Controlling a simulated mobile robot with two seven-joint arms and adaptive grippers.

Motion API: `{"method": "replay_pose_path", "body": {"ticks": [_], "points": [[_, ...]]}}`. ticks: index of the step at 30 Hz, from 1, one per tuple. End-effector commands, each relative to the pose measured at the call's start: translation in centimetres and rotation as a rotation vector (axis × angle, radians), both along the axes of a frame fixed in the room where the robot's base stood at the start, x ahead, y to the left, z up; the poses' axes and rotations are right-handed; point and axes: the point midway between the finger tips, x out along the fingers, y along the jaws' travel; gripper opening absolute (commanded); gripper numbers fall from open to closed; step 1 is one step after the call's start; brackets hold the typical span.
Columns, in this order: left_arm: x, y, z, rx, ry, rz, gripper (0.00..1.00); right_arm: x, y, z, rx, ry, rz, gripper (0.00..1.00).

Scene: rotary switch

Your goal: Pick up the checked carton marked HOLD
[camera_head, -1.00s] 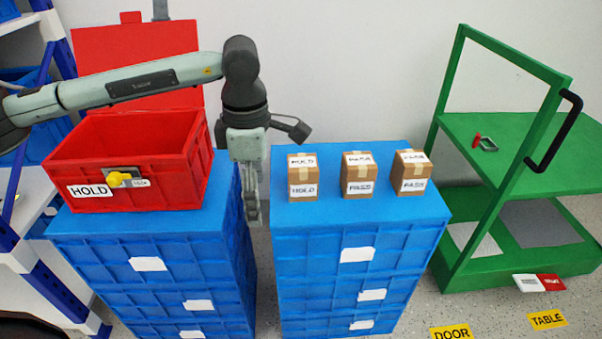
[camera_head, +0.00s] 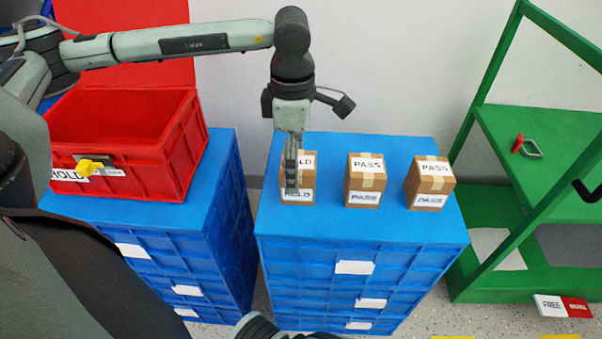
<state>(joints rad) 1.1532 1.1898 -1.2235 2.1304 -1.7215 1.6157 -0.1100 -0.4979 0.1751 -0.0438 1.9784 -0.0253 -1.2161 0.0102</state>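The carton marked HOLD (camera_head: 307,184) stands upright on the blue crate stack (camera_head: 400,222), leftmost of three brown cartons. My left gripper (camera_head: 292,188) points down in front of this carton and covers part of its labels. From this angle I cannot tell whether its fingers touch the carton or how far apart they are. A dark gripper part of mine (camera_head: 256,326) shows at the bottom edge, mostly cut off; its fingers cannot be made out.
Two cartons marked PASS, the middle one (camera_head: 365,182) and the right one (camera_head: 429,186), stand beside it with gaps between. A red bin (camera_head: 150,170) marked HOLD sits open on the left blue stack (camera_head: 215,185). A green cart (camera_head: 530,150) stands at right.

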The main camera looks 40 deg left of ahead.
Motion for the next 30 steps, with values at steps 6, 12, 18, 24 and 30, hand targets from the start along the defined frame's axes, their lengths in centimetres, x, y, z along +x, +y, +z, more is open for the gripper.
{"method": "replay_pose_path", "body": {"ticks": [6, 12, 18, 24, 30], "points": [[0.5, -0.6, -3.0, 0.000, 0.001, -0.001, 0.81, -0.1, 0.1, -0.9, 0.006, 0.006, 0.000, 0.40], [0.5, -0.5, -4.9, 0.001, -0.001, 0.000, 0.81, -0.1, 0.1, -1.3, 0.007, 0.007, 0.000, 0.40], [0.5, -0.5, -5.0, 0.000, -0.001, 0.000, 0.81, -0.2, 0.1, -1.3, 0.008, 0.008, 0.000, 0.40], [0.5, -0.5, -5.0, 0.000, -0.001, 0.000, 0.59, -0.2, 0.1, -1.3, 0.008, 0.008, 0.000, 0.40], [0.5, -0.5, -5.0, 0.000, -0.001, 0.000, 0.34, -0.2, 0.1, -1.3, 0.008, 0.008, 0.000, 0.40]]}}
